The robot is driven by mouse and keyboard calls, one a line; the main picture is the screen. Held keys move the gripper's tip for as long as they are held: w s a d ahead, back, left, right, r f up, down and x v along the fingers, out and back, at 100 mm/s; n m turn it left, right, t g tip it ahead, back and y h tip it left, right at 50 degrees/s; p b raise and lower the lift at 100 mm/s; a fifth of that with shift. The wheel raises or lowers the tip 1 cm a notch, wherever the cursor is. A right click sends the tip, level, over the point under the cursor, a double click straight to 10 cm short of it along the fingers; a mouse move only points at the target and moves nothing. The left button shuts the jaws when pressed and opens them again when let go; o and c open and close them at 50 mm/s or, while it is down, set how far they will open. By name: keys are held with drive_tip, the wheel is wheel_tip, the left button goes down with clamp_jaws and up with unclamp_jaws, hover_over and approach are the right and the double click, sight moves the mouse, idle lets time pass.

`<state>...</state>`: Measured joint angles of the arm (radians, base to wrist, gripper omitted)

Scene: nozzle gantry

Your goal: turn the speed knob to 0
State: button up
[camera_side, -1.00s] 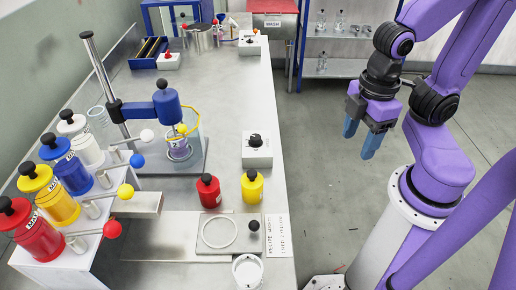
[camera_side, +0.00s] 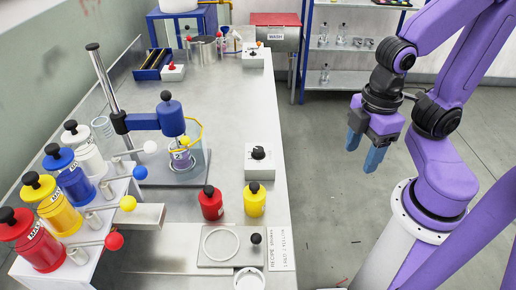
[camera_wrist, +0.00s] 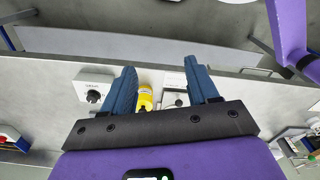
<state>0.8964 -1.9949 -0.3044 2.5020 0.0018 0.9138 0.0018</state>
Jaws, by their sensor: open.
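A white box with a round black knob (camera_side: 258,153) stands on the bench near its right edge, right of the blue stirrer stand; I take this for the speed knob. The knob also shows in the wrist view (camera_wrist: 93,96), left of my fingers. Its pointer setting is too small to read. My gripper (camera_side: 364,152) hangs beyond the bench edge, over the floor, to the right of the knob and apart from it. In the wrist view my gripper (camera_wrist: 160,68) has its two blue fingers wide apart, with nothing held between them.
A red bottle (camera_side: 211,203) and a yellow bottle (camera_side: 255,201) stand in front of the knob box. A box with a red knob (camera_side: 172,69) sits at the back.

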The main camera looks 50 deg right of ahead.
drive_tip(key=w+a+r+m, duration=0.1)
drive_tip(key=w+a+m, duration=0.1)
drive_tip(key=w+m, duration=0.5)
drive_tip(key=w+a+r+m, duration=0.1)
drive_tip(key=w+a+m, duration=0.1)
drive_tip(key=w+m, duration=0.45)
drive_tip(key=r+m, duration=0.1)
drive_tip(key=m, duration=1.5)
hover_over(259, 149)
wheel_tip(259, 149, down, 17)
drive_tip(key=shift+f, duration=0.1)
drive_tip(key=shift+c, duration=0.2)
drive_tip(key=c, duration=1)
